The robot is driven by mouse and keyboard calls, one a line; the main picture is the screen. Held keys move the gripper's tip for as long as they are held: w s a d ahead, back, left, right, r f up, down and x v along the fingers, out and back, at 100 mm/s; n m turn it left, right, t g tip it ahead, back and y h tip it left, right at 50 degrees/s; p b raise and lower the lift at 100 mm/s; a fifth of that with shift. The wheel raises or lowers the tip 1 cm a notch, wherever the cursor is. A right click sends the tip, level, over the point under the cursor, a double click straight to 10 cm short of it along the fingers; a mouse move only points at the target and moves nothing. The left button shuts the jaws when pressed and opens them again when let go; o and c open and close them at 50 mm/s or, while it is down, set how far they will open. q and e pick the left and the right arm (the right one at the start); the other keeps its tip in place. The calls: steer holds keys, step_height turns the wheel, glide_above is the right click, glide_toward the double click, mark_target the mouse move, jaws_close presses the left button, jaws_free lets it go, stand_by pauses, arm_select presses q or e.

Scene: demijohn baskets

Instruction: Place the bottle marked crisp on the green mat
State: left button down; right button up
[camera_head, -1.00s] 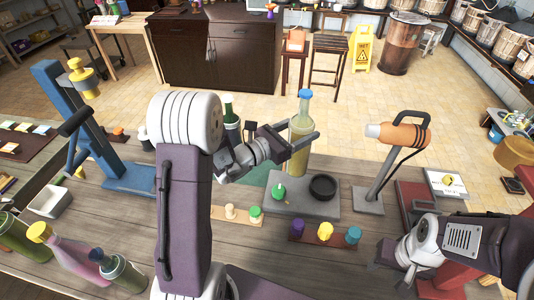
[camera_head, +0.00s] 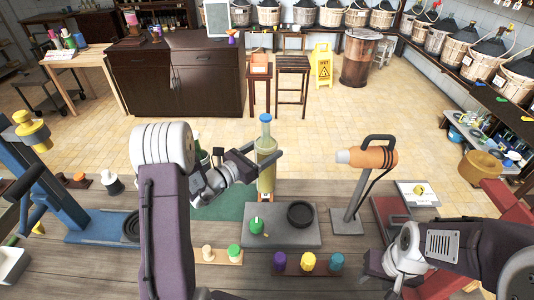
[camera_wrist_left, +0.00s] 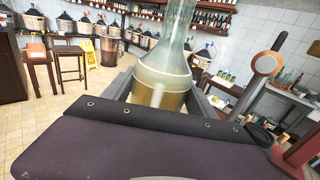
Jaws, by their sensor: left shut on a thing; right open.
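My left gripper (camera_head: 262,162) is shut on a yellowish-green glass bottle (camera_head: 266,150) with a blue cap. It holds the bottle roughly upright beyond the grey board; I cannot tell whether its base touches anything. In the left wrist view the bottle's clear shoulder and amber lower part (camera_wrist_left: 160,85) sit between the fingers. No marking on it is readable. The green mat (camera_head: 230,208) lies on the table left of the bottle's base, partly hidden by my left arm. My right gripper (camera_head: 375,272) is open and empty at the lower right, near the table.
The grey board (camera_head: 285,238) holds a black ring (camera_head: 300,214) and a small green item (camera_head: 257,225). A stand with an orange tool (camera_head: 368,157) is to the right. A dark green bottle (camera_head: 203,158) shows behind my left arm. Coloured stoppers (camera_head: 308,261) stand in front.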

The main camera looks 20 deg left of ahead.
arm_select(q)
steer(key=w+a+f+p, duration=0.1)
steer(key=a+f+p, duration=0.1)
steer(key=a+f, duration=0.6)
steer(key=shift+f, duration=0.2)
steer(key=shift+s+d+f, duration=0.1)
steer(key=shift+d+f, duration=0.05)
steer(key=shift+c, duration=1.3)
jaws_free()
steer(key=shift+f, duration=0.1)
